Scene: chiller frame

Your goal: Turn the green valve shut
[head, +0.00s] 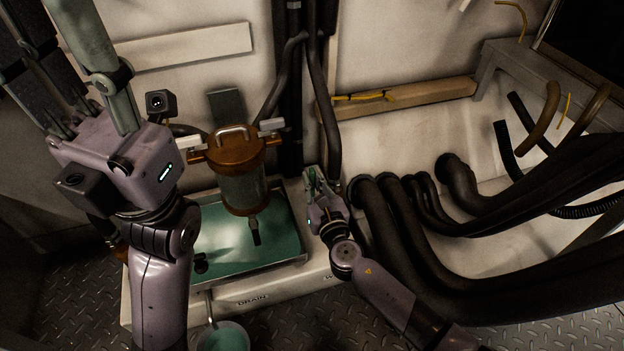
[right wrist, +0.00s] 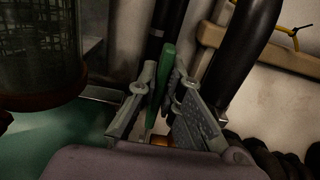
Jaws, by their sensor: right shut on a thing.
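The green valve handle (right wrist: 168,66) stands up between the fingers of my right gripper (right wrist: 163,80) in the right wrist view. The fingers are shut on it, and a small orange-brown part shows at its base. In the head view my right gripper (head: 314,180) is low beside the drain tray's right end, and it hides most of the valve. My left gripper (head: 72,40) is raised at the upper left, close to the camera. Its fingers are spread with nothing seen between them, and their tips run out of the picture.
A strainer housing (head: 241,185) with an orange-brown lid and clear body stands over the green liquid in the drain tray (head: 288,262). Thick black hoses (head: 395,230) crowd the right side of my right arm. A bucket (head: 224,338) stands on the floor in front.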

